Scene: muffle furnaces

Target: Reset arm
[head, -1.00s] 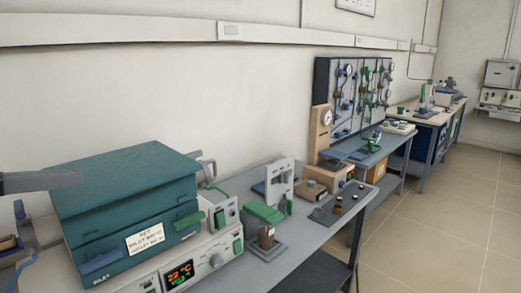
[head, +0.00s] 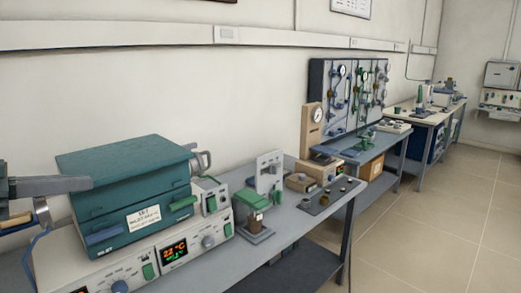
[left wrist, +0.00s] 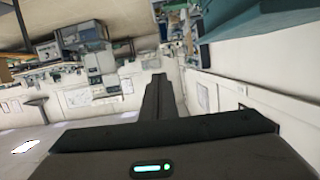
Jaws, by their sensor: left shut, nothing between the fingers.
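My left gripper (head: 82,184) comes in from the left edge in the head view. It is shut and empty, in front of the upper left part of the teal muffle furnace (head: 130,172). In the left wrist view the shut fingers (left wrist: 158,98) point out into the room, and nothing is between them. A teal surface (left wrist: 265,30) fills the top right corner of that view. The furnace door looks closed, with a green handle and a white label on its front. My right gripper is in neither view.
The furnace's control unit (head: 205,240) with a lit display sits below it on the grey bench (head: 285,225). A small green-topped device (head: 256,213) and a white stand (head: 270,172) are to the right. A gauge panel (head: 345,95) stands farther back. The tiled floor (head: 430,220) at right is clear.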

